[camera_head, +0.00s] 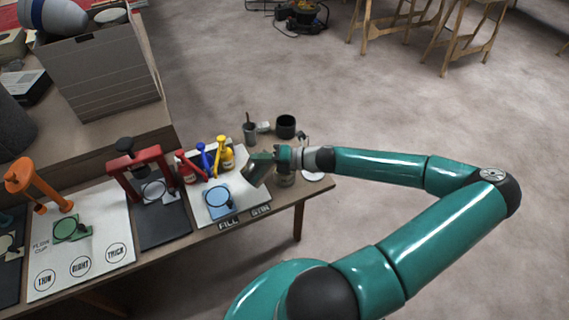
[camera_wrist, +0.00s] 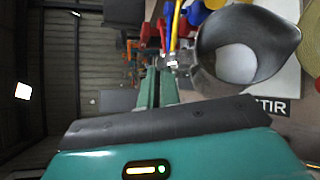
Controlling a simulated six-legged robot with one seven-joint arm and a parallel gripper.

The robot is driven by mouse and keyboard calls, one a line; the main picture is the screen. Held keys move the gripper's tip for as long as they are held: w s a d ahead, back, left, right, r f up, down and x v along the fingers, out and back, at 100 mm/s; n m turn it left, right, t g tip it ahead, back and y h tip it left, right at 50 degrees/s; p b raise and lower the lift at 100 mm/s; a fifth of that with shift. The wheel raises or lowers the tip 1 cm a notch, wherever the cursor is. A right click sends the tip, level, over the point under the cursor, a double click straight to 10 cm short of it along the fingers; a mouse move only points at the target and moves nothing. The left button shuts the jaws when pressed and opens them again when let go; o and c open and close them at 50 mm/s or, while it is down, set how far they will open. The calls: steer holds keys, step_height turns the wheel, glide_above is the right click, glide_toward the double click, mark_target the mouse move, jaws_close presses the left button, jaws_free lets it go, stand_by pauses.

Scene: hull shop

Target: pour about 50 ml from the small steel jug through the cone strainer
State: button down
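My gripper (camera_head: 276,158) is at the right end of the bench. In the wrist view its teal fingers (camera_wrist: 158,88) are closed at the handle side of the small steel jug (camera_wrist: 290,62). The jug is a dark grey vessel; it shows as a small tilted shape in the head view (camera_head: 257,172). Its mouth faces the wrist camera, with a pale round patch inside, and its spout points right. An olive round thing (camera_wrist: 314,48), perhaps the cone strainer, lies beyond the spout, cut by the frame edge. A small cup-like thing (camera_head: 285,181) stands below my wrist. No stream of liquid shows.
A dark mug (camera_head: 286,126) and a grey cup (camera_head: 250,134) stand at the back. A red stand (camera_head: 137,160) is farther left.

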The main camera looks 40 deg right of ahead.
steer(key=shift+d+r, duration=0.25)
steer(key=shift+d+f+m+t+y, duration=0.25)
steer(key=shift+d+m+t+y, duration=0.15)
steer(key=shift+d+m+y, duration=0.25)
steer(key=shift+s, duration=0.1)
steer(key=d+r+m, duration=0.1)
steer(key=d+r+t+y, duration=0.1)
steer(key=d, duration=0.1)
steer(key=shift+s+d+r+m+b, duration=0.1)
steer(key=shift+s+m+b, duration=0.1)
steer(key=shift+m+b, duration=0.15)
steer(key=shift+a+t+b, duration=0.3)
steer(key=shift+a+b, duration=0.1)
stand_by(0.5)
steer(key=shift+d+r+m+t+y, duration=0.15)
steer(key=shift+d+m+t+y, duration=0.1)
steer(key=shift+d+m+t, duration=0.3)
stand_by(1.0)
stand_by(0.5)
